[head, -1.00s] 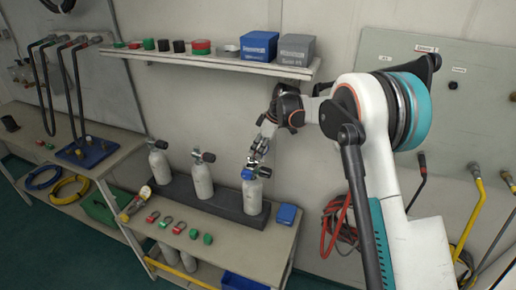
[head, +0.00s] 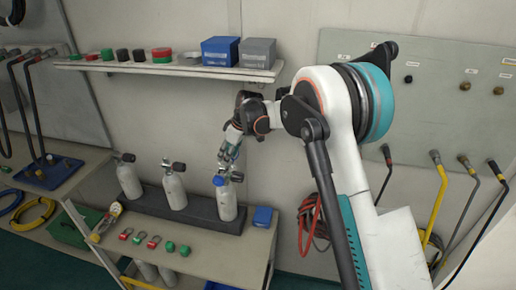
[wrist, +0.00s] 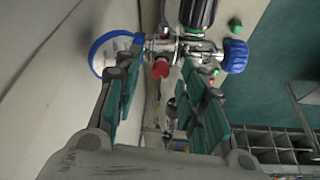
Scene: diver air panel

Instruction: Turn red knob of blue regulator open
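The blue regulator (head: 219,181) sits on top of the right-hand grey cylinder (head: 227,205) in the rack. In the wrist view, its metal body (wrist: 190,47) has a blue ring (wrist: 97,55) at left, a blue handwheel (wrist: 235,56) at right and a black grip at the top. The small red knob (wrist: 160,69) is near the middle. My gripper (wrist: 163,72) is open, its teal-padded fingers on either side of the red knob in the picture. I see no clear contact. In the head view my gripper (head: 227,158) is just above the regulator; the red knob cannot be made out.
Two more cylinders with black-knobbed valves (head: 174,190) stand left in the dark rack (head: 150,203). A blue box (head: 262,217) lies right of the rack. Red and green fittings (head: 140,238) lie in front. A loaded shelf (head: 180,70) is above; a hose panel (head: 430,100) is at right.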

